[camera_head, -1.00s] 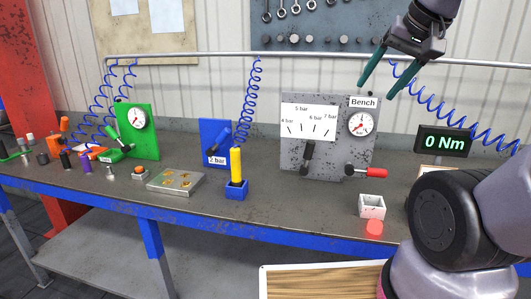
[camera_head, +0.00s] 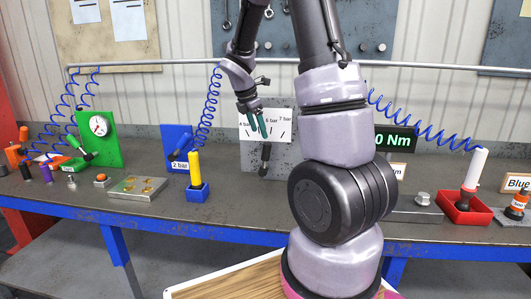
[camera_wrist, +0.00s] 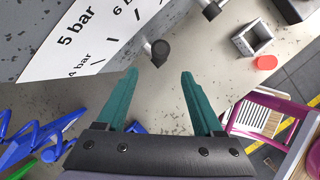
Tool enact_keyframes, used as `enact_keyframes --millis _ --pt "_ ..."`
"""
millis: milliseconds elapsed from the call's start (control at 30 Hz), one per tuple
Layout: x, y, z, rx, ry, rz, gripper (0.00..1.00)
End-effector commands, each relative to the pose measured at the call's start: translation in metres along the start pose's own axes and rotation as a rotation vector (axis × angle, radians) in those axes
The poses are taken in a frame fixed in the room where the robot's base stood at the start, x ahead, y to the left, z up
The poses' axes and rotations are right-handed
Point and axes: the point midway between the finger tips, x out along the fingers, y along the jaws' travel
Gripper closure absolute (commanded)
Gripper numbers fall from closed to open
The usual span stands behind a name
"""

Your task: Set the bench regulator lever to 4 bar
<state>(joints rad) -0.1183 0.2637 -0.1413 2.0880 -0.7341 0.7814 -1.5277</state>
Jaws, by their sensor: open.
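The bench regulator is a grey panel (camera_head: 249,164) with a white scale (camera_head: 284,124) marked from 4 bar to 7 bar. Its black lever (camera_head: 265,154) stands nearly upright below the scale; I cannot read its exact setting. In the wrist view the lever's dark knob (camera_wrist: 160,52) lies just beyond and between my fingertips. The scale (camera_wrist: 75,45) is at the upper left there. My gripper (camera_head: 258,128) is open and empty, with green fingers pointing down in front of the scale. The fingers (camera_wrist: 160,75) are spread apart in the wrist view. My arm hides the panel's right part.
A green panel with a gauge (camera_head: 99,125) and a blue 2 bar panel (camera_head: 175,138) stand to the left. A yellow-handled tool (camera_head: 195,168) stands in a blue holder.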

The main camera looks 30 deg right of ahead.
Motion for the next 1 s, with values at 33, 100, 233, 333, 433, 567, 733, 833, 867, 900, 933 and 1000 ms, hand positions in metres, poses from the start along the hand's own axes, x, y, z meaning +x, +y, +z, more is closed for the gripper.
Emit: enact_keyframes --millis 33,100,233,333,433,567,733,833,867,900,933,1000 --pt "0.005 0.001 0.000 -0.018 -0.004 -0.004 0.31" --pt "0.012 0.002 0.000 -0.030 -0.006 -0.007 0.31" --pt "0.031 0.001 0.000 -0.032 -0.005 -0.008 0.31" --pt "0.051 0.000 0.000 -0.029 -0.006 -0.010 0.31" --pt "0.070 0.001 0.000 -0.029 -0.005 -0.008 0.31" --pt "0.091 0.001 0.000 -0.027 -0.005 -0.007 0.31" --pt "0.107 0.001 0.000 -0.026 -0.005 -0.005 0.31" --pt "0.110 0.001 0.000 -0.025 -0.005 -0.003 0.31" --pt "0.111 0.001 0.000 -0.025 -0.005 -0.003 0.31" --pt "0.111 0.001 0.001 -0.025 -0.005 -0.003 0.31" --pt "0.111 0.001 0.001 -0.025 -0.005 -0.003 0.31" --pt "0.111 0.001 0.001 -0.025 -0.005 -0.003 0.31"
